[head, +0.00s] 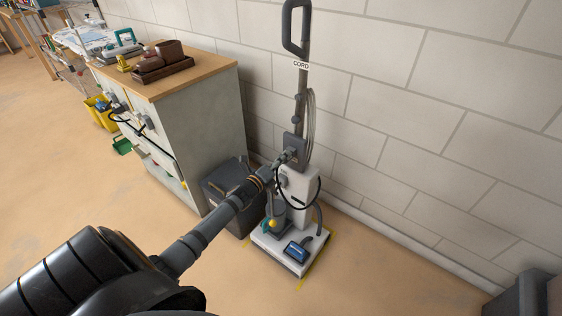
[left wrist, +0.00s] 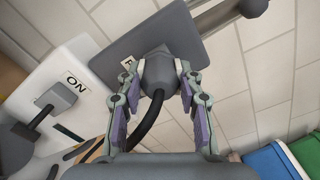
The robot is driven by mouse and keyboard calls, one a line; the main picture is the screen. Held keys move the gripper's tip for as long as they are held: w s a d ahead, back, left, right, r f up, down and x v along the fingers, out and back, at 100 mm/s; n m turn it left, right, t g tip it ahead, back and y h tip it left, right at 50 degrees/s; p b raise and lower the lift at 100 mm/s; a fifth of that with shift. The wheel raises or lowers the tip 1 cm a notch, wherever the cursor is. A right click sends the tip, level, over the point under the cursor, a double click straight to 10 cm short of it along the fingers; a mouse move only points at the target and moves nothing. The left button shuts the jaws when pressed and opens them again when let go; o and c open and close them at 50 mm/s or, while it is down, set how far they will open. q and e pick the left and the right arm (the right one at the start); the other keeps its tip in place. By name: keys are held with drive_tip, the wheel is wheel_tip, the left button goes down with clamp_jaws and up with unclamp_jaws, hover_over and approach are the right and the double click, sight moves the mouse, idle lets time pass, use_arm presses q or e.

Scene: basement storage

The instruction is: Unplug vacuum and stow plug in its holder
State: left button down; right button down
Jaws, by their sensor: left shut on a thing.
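The vacuum (head: 297,184) stands upright by the wall, a grey pole and loop handle above its white body. A "CORD" tag (head: 300,65) and a coiled cord (head: 310,125) are on its pole. My left gripper (head: 284,158) reaches a dark grey plate (head: 295,149) on the pole. In the left wrist view, the gripper (left wrist: 161,78) is shut on the grey plug (left wrist: 158,72), whose black cord (left wrist: 149,122) hangs down. The plug meets the plate (left wrist: 150,40); its prongs are hidden. A mostly covered label shows on the plate. My right gripper is out of view.
The white body has an "ON" label (left wrist: 76,83) beside a grey switch-like part (left wrist: 62,95). A dark bin (head: 223,184) stands just left of the vacuum, beside a wood-topped cabinet (head: 205,85). The block wall (head: 400,110) is close behind.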

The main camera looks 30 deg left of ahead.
use_arm(q)
drive_tip(key=shift+w, duration=0.25)
drive_tip(key=c, duration=0.8)
unclamp_jaws()
drive_tip(key=s, duration=1.2)
drive_tip(key=shift+a, duration=0.4)
